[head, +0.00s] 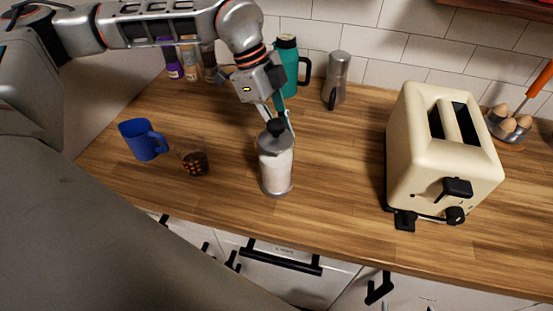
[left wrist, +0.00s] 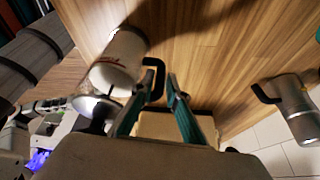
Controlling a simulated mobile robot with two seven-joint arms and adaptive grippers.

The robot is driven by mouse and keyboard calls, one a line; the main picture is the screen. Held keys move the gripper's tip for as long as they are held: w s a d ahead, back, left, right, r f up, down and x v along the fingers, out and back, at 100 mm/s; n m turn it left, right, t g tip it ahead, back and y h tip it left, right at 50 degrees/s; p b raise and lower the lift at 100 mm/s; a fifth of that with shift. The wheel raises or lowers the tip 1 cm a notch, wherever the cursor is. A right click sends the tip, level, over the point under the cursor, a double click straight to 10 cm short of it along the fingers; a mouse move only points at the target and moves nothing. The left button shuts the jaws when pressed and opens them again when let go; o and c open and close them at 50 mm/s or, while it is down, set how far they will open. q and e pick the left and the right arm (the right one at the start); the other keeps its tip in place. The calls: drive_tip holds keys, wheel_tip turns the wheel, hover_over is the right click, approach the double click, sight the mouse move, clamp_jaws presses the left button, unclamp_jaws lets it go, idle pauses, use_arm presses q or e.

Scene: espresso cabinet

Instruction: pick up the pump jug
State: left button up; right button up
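The pump jug (head: 276,172) stands upright on the wooden counter, a white cylinder with a metal base, grey domed lid and black pump top. In the left wrist view the jug (left wrist: 119,62) is at the upper left, with a black loop handle (left wrist: 153,64) on its side. My left gripper (head: 279,113) is beside the jug's top, on its far side in the head view. In the left wrist view its fingers (left wrist: 158,80) are apart, with the handle's outer bar appearing between the tips. Contact cannot be told. My right gripper is not in view.
A cream toaster (head: 443,158) stands to the right. A teal jug (head: 287,65) and a steel pot (head: 337,82) stand behind. A blue mug (head: 140,140) and a dark patterned cup (head: 195,164) are to the left. The counter between pump jug and toaster is clear.

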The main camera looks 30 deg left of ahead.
use_arm(q)
drive_tip(key=shift+d+f, duration=0.2)
drive_tip(key=shift+f, duration=0.35)
clamp_jaws()
drive_tip(key=shift+r, duration=0.1)
